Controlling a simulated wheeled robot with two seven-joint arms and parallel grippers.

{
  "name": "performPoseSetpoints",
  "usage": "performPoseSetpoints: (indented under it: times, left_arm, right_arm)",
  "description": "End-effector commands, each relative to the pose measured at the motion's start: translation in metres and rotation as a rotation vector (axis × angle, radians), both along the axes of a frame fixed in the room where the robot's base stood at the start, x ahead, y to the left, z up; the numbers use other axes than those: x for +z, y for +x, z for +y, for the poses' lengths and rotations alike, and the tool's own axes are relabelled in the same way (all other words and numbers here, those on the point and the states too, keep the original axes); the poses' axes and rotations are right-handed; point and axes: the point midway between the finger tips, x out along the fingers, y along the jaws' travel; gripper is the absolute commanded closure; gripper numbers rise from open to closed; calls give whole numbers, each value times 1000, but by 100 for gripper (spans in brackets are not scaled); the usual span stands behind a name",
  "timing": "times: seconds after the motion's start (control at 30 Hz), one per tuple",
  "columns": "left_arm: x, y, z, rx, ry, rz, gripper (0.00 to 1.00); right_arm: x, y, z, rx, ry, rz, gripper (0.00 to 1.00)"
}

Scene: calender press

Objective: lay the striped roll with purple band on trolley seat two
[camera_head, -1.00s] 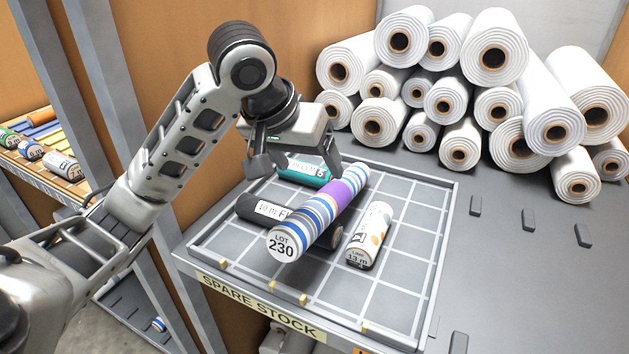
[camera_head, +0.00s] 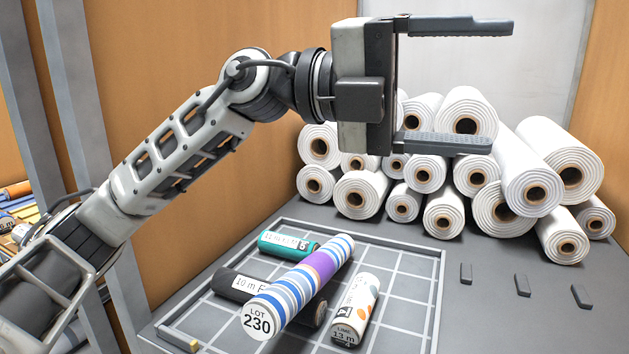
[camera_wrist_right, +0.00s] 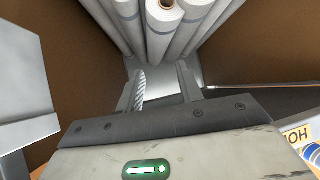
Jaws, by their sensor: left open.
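The striped roll with purple band (camera_head: 299,285) lies in the spare stock tray (camera_head: 420,262), slanting across a black roll (camera_head: 238,285). It has blue and white stripes, and its near end is labelled LOT 230. A teal roll (camera_head: 287,245) lies behind it and a white spotted roll (camera_head: 355,310) beside it on the right. My left gripper (camera_head: 498,85) is open and empty, raised above and to the right of the striped roll, fingers pointing right. My right gripper (camera_wrist_right: 160,88) shows in the right wrist view with its fingers apart and nothing held. No trolley seat is identifiable.
White rolls (camera_head: 465,115) are stacked behind the tray, beneath and behind the left gripper. Small grey blocks (camera_head: 522,285) stand on the bare surface at right. A grey post (camera_head: 75,150) and a side rack with coloured rolls (camera_head: 18,215) are at left.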

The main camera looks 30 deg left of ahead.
Motion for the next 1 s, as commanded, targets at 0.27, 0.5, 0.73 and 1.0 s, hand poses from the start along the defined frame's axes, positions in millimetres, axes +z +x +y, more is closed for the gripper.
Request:
performPoseSetpoints:
  times: [0.27,0.5,0.73,1.0]
  left_arm:
    - [-145,45,89,199,999,-138,24]
    - [-165,58,182,405,1464,-41,24]
    - [-185,65,198,437,1532,-11,24]
    - [-238,87,198,434,1529,-12,24]
  right_arm:
    - [-10,-1,2,6,4,0,64]
    - [-10,-1,2,11,5,-5,64]
    - [-8,-1,3,12,5,-6,64]
    - [-4,0,2,14,0,-7,64]
